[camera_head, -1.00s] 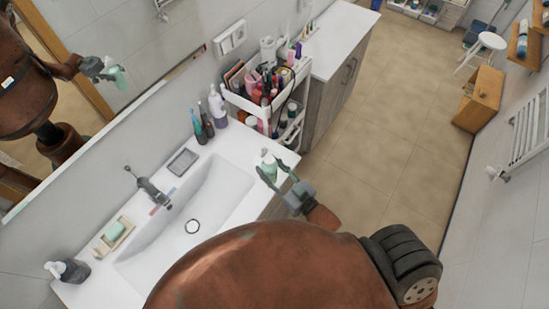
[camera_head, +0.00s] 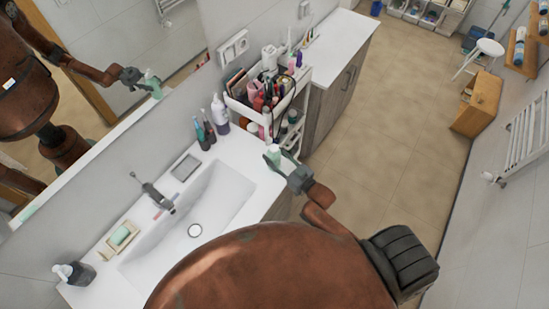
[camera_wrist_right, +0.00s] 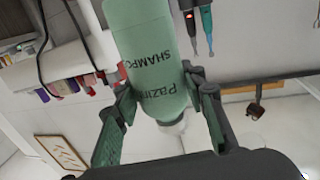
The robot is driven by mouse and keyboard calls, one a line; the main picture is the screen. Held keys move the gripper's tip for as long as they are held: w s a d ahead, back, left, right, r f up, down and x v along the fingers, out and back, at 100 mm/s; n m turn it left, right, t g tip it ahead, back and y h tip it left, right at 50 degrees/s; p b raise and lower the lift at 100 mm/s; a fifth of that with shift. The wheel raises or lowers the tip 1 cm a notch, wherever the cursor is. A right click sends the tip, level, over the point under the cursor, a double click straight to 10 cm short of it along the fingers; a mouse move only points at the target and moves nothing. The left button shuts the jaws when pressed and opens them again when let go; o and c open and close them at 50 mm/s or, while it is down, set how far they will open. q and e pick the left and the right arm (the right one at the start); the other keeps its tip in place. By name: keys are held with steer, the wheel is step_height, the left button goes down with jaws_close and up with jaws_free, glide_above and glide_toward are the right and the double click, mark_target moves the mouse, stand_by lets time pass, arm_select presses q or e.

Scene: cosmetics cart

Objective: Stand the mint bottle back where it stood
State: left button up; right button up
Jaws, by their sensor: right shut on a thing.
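The mint bottle (camera_head: 273,153) shows in the head view at the cart-side end of the washbasin counter, beside the cart. My right gripper (camera_head: 280,164) is shut on it. The bottle looks about upright in the head view. I cannot tell whether its base touches a surface. My left gripper is not in view, apart from parts of my body in the mirror.
The white cart (camera_head: 290,112), full of cosmetics, stands close beyond the bottle. A purple-white pump bottle (camera_head: 220,115) and toothbrushes (camera_head: 204,130) stand at the counter's back. The basin (camera_head: 215,205) is empty. A dark soap dispenser (camera_head: 75,273) stands at the near-left end.

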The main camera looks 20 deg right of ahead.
steer(key=shift+w+d+f, duration=0.35)
steer(key=shift+f, duration=0.15)
step_height(320, 180, down, 3)
steer(key=shift+f, duration=0.15)
steer(key=o, duration=1.2)
steer(key=shift+s, duration=0.1)
steer(key=shift+c, duration=0.2)
